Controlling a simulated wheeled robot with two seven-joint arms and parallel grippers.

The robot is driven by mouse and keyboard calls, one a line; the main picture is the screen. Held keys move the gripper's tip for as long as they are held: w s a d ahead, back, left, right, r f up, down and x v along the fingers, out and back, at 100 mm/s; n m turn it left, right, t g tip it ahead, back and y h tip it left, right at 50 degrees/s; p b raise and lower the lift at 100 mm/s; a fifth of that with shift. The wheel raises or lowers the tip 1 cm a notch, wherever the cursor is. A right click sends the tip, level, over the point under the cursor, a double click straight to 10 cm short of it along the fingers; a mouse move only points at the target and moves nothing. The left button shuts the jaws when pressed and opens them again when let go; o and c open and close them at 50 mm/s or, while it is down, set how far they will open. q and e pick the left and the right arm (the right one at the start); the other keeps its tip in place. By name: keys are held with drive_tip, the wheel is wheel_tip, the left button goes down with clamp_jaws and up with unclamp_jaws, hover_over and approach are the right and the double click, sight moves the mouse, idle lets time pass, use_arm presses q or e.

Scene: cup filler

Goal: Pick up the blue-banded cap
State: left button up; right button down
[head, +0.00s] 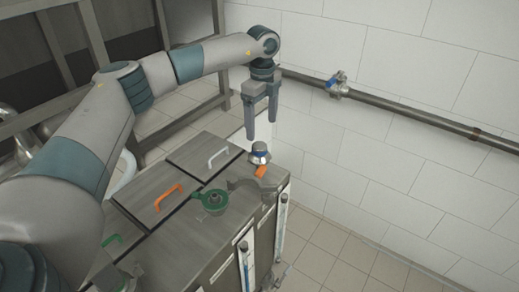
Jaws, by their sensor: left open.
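The blue-banded cap (260,149) is a small grey piece with a blue band, near the back right corner of the steel cabinet top. My left gripper (261,129) points down with its two fingers apart. It is empty and appears a little above the cap, with a gap between the fingertips and the cap. My right gripper does not show.
The cabinet top (227,234) carries a green ring-shaped fitting (214,199), a grey bracket-like part (246,187) and a small orange piece (261,171). Lids have white (218,156), orange (168,195) and green handles. A wall pipe (400,101) with a blue-handled valve runs behind.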

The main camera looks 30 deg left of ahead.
sight(259, 145)
use_arm(q)
wheel_tip(259, 145, down, 4)
drive_tip(key=shift+r+p, duration=0.15)
drive_tip(key=shift+p, duration=0.55)
drive_tip(key=shift+f, duration=0.85)
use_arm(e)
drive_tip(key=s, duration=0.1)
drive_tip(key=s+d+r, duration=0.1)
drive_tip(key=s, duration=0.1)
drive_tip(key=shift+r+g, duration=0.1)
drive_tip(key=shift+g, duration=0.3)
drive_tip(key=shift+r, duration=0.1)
use_arm(q)
drive_tip(key=shift+s+a+f+p, duration=0.1)
drive_tip(key=shift+s+f+p, duration=0.1)
drive_tip(key=shift+f+p, duration=0.4)
drive_tip(key=f+p, duration=0.1)
drive_tip(key=f, duration=0.1)
drive_tip(key=shift+s+a+f+p, duration=0.15)
drive_tip(key=shift+s+f+p, duration=0.05)
drive_tip(key=shift+f+p, duration=0.2)
drive_tip(key=shift+f, duration=0.55)
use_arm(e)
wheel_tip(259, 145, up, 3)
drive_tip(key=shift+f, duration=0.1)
